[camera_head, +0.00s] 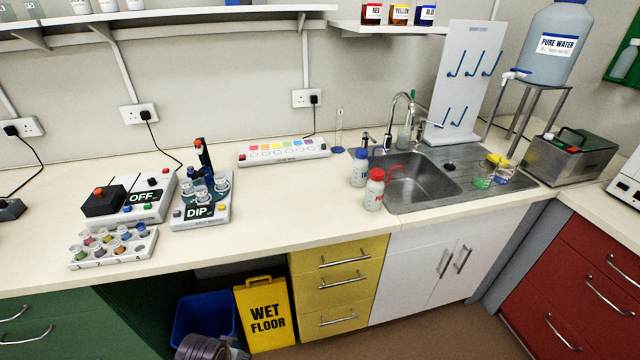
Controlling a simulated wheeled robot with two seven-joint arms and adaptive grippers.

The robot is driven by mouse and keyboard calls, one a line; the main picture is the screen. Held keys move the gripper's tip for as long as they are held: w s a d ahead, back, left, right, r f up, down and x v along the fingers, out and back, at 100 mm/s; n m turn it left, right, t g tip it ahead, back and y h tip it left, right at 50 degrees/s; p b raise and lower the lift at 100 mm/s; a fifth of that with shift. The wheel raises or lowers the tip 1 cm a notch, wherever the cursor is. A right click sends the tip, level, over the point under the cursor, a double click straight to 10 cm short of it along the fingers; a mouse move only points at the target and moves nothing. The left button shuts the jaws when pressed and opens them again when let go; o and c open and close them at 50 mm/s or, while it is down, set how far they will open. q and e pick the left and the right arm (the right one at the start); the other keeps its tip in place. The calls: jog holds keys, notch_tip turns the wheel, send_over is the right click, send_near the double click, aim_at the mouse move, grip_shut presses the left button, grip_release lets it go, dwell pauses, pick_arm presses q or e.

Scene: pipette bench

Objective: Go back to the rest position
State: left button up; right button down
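Neither my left gripper nor my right gripper shows in the head view. No gripper is seen touching or holding anything on the bench. The white worktop (290,205) carries a device marked OFF (143,198), a device marked DIP (200,212) holding several clear vessels, and a rack of small coloured vials (112,247) in front. A dark grey rounded part at the bottom edge is cut off, and I cannot tell what it is.
The sink (420,182) has a blue-capped bottle (360,170) and a red-capped bottle (374,192) on its left. A white strip with coloured squares (283,151) lies behind. A yellow wet floor sign (264,314) and blue bin (203,315) stand below. The worktop's middle is clear.

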pick_arm(q)
jog(key=s+a+f+g, duration=0.1)
jog(key=s+f, duration=0.3)
jog(key=f, duration=1.1)
jog(key=s+a+f, duration=0.1)
jog(key=s+f, duration=0.3)
jog(key=f, duration=1.2)
jog(key=s+a+f, duration=0.2)
jog(key=s+f, duration=0.4)
jog(key=s, duration=0.2)
jog(key=s+a+f+g, duration=0.1)
jog(key=s+a+f, duration=0.2)
jog(key=s+f, duration=0.3)
jog(key=shift+s+f+m, duration=0.2)
jog(key=shift+s+m, duration=0.1)
jog(key=shift+s, duration=1.5)
pick_arm(e)
jog(key=shift+w, duration=0.8)
jog(key=shift+s, duration=0.85)
